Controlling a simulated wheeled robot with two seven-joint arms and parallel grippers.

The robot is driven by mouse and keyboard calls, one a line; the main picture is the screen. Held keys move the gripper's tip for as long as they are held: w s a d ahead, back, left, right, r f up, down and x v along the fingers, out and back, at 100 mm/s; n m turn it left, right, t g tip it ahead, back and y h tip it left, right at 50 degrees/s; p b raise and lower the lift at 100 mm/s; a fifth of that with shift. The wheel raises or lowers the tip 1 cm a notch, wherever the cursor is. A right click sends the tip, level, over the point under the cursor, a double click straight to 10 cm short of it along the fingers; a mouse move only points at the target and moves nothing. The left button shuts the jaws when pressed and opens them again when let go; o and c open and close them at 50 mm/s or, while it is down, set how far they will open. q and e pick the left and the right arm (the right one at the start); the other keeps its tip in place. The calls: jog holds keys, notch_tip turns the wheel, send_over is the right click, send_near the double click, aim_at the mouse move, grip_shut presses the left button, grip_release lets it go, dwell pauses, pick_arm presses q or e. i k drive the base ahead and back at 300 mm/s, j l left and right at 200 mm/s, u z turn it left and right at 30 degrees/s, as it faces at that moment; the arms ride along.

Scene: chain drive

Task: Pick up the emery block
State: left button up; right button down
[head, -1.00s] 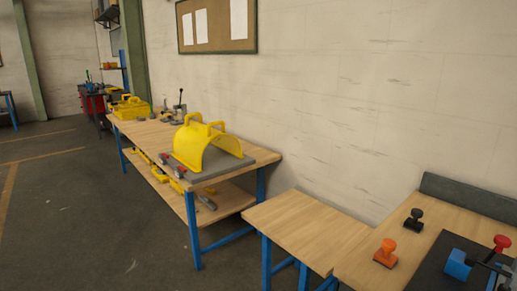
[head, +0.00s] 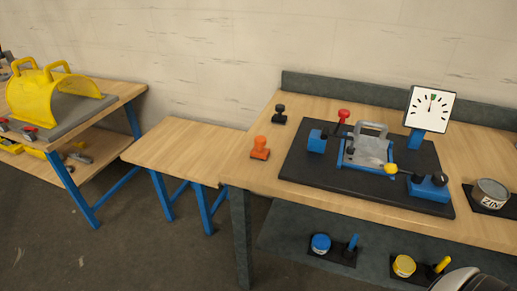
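I cannot make out for certain which thing is the emery block. A small orange piece with a knob-like handle (head: 260,148) stands on the wooden bench at the left of the black plate. A similar black piece (head: 279,114) stands behind it, near the wall side. Neither is touched by anything of mine. Neither gripper shows in the head view; only a rounded grey and dark part, probably mine, shows at the bottom right edge.
A black plate (head: 310,178) carries a metal fixture (head: 369,152), a blue block (head: 317,141) and a blue control box (head: 429,187). A dial (head: 432,109) and a tin (head: 490,193) stand at the right. Small pots sit on the lower shelf. A low side table (head: 185,147) is bare.

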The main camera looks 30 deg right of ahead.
aim_at(260, 147)
jog(key=z, duration=1.35)
